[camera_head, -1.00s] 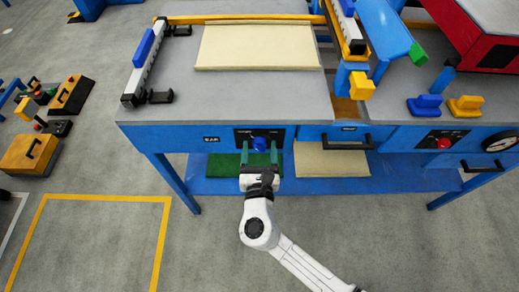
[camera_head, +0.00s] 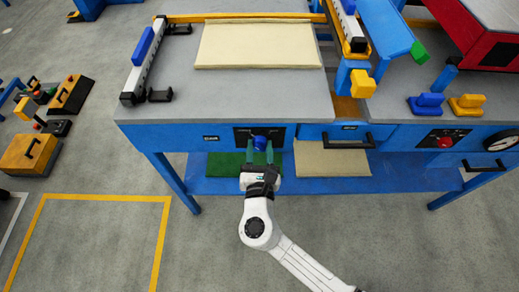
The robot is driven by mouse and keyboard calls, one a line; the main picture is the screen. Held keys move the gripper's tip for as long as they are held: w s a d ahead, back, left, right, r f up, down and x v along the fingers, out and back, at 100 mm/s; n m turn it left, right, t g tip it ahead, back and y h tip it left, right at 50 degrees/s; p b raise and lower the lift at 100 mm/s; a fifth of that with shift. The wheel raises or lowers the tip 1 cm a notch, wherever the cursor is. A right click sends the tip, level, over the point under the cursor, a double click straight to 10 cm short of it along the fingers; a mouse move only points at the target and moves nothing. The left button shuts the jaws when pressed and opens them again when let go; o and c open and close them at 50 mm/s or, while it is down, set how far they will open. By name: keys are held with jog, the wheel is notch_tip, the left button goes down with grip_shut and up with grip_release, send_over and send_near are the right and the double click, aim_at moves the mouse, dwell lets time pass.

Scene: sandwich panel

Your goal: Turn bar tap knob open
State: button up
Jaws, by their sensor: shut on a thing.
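A blue knob (camera_head: 260,142) sits on a black panel (camera_head: 243,133) on the front face of the blue-framed table. The small label beside the panel is too small to read with certainty. My gripper (camera_head: 260,152) reaches up to the panel from below, its two greenish fingers on either side of the knob and shut on it. The fingers hide the knob's lower edge and sides.
The grey tabletop (camera_head: 270,95) holds a cream panel (camera_head: 258,46) and clamp rails. A black drawer handle (camera_head: 346,141) and a red button (camera_head: 444,143) are to the right. Green and cream sheets lie on the blue lower shelf (camera_head: 400,180). The floor in front is clear.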

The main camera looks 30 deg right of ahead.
jog(key=shift+f+m+b, duration=0.15)
jog(key=shift+m+b, duration=7.3)
jog(key=shift+m, duration=0.95)
jog(key=o, duration=1)
jog(key=shift+o, duration=0.2)
jog(key=v, duration=1.1)
jog(key=shift+d, duration=0.1)
